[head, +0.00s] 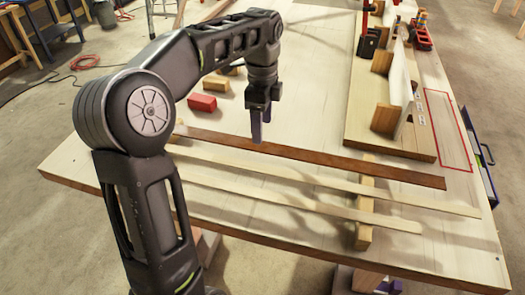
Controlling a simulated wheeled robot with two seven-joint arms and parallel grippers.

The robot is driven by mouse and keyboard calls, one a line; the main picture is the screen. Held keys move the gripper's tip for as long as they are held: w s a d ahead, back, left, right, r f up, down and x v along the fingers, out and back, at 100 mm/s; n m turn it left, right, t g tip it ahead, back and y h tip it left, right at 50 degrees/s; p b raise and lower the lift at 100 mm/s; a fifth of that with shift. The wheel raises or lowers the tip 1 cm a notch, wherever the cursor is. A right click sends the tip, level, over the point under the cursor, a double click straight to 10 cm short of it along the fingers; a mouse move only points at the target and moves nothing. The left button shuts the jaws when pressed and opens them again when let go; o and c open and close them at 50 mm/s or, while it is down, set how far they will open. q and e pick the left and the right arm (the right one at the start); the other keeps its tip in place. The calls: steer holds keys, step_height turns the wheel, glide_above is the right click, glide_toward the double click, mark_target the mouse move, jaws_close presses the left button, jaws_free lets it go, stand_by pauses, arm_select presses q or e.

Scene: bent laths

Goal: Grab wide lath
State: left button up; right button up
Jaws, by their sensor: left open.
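Three long laths lie across the near part of the table: a dark brown lath (350,164), a pale lath (330,184) in the middle and another pale lath (310,204) nearest me. I cannot tell for sure which is the wide one. Their right parts cross a wooden support block (364,205). My left arm hides their left ends in part. My left gripper (261,130) points down, open and empty, with its fingertips close to the dark lath's far edge; contact cannot be told. My right gripper is not in view.
A red block (202,103) and small wooden blocks (216,83) lie beyond the laths. A red outline (447,130) marks a bare table area.

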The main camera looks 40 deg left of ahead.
mark_target(262, 146)
arm_select(q)
steer(key=shift+f, duration=0.15)
step_height(262, 146, down, 5)
steer(key=shift+f, duration=0.1)
stand_by(0.4)
steer(key=shift+c, duration=0.3)
jaws_close()
stand_by(0.7)
